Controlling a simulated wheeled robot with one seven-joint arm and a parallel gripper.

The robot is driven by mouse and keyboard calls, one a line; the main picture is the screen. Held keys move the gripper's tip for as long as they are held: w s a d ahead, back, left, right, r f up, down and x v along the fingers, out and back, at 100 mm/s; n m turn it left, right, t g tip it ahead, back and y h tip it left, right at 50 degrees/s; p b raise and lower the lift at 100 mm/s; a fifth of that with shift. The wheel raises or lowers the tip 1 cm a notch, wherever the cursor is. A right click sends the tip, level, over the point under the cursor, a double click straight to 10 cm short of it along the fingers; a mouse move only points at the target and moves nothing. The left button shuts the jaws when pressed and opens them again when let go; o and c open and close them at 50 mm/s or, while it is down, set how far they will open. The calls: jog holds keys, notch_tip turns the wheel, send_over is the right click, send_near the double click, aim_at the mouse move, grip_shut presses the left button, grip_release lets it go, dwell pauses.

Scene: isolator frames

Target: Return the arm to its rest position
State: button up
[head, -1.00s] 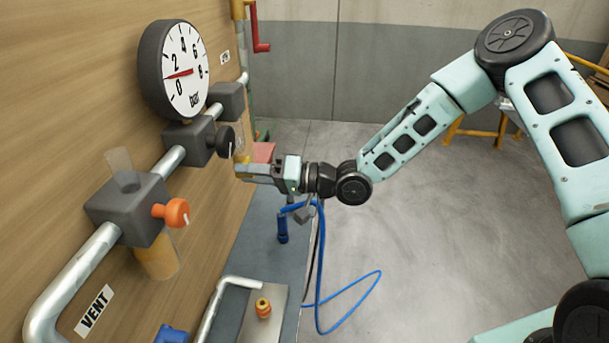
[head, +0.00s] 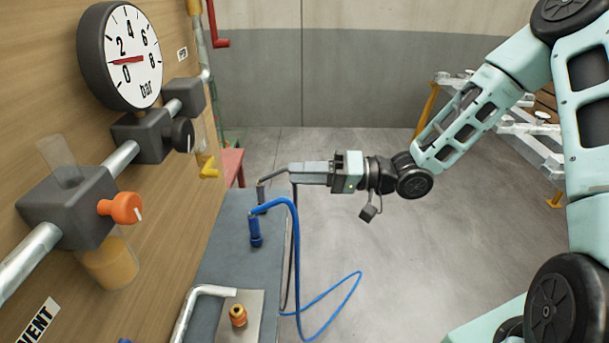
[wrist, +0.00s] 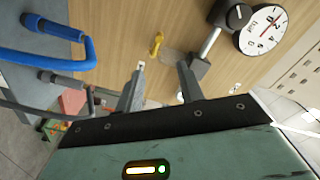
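My arm (head: 470,115) reaches in from the right in the head view, bent at its elbow. My gripper (head: 297,172) is level above the grey bench and points left towards the wooden panel, clear of it. In the wrist view its two fingers (wrist: 160,88) stand apart with nothing between them, so it is open and empty. Beyond the fingers are the panel and a small yellow handle (wrist: 156,44). The yellow handle also shows in the head view (head: 209,172).
The panel (head: 170,210) carries a gauge (head: 132,56), an orange knob (head: 120,208), a black knob (head: 183,135) and pipes. A blue tool (head: 255,232) with a hose and a grey-handled tool (head: 262,195) stand on the bench (head: 225,250). The floor (head: 420,260) to the right is open.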

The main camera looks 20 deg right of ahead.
dwell(0.4)
jog(key=s+a+f+n+g+h, duration=0.2)
jog(key=s+a+f+n+h, duration=0.3)
jog(key=h, duration=0.6)
jog(key=s+d+r+g+h, duration=0.1)
jog(key=s+r+g+h, duration=0.1)
jog(key=s, duration=0.8)
jog(key=s+d+r+g+h, duration=0.1)
jog(key=s+r+g+h, duration=0.1)
jog(key=s, duration=0.8)
notch_tip(320, 180, up, 2)
jog(key=shift+r+h, duration=0.1)
jog(key=shift+h, duration=0.6)
